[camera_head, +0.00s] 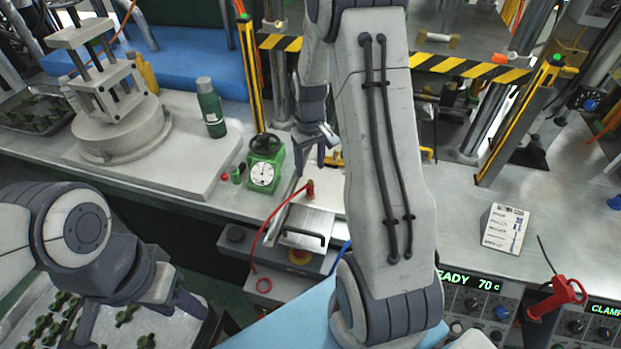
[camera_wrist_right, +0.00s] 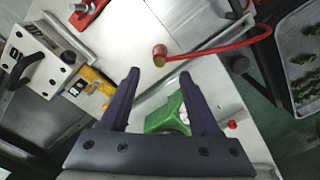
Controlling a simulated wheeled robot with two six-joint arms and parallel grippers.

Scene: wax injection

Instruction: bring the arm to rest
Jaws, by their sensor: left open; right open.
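My right arm crosses the middle of the head view. Its gripper (camera_head: 312,168) is open and points down over the bench, just right of a green dial gauge (camera_head: 262,172). In the right wrist view the two dark fingers (camera_wrist_right: 160,76) are apart with nothing held between them. The gauge's green body (camera_wrist_right: 168,116) shows behind them, and a brass fitting on a red hose (camera_wrist_right: 160,55) lies past the fingertips. My left gripper (camera_head: 140,322) is at the lower left, open, above a tray of green parts (camera_head: 20,325); its fingertips are partly cut off or hard to see.
A green bottle (camera_head: 211,110) and a round-based grey fixture (camera_head: 118,130) stand at the left of the bench. A press with striped yellow-black guards (camera_head: 470,66) is behind. A printed card (camera_head: 506,229), control panels and a red clamp-like tool (camera_head: 560,297) are at the right.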

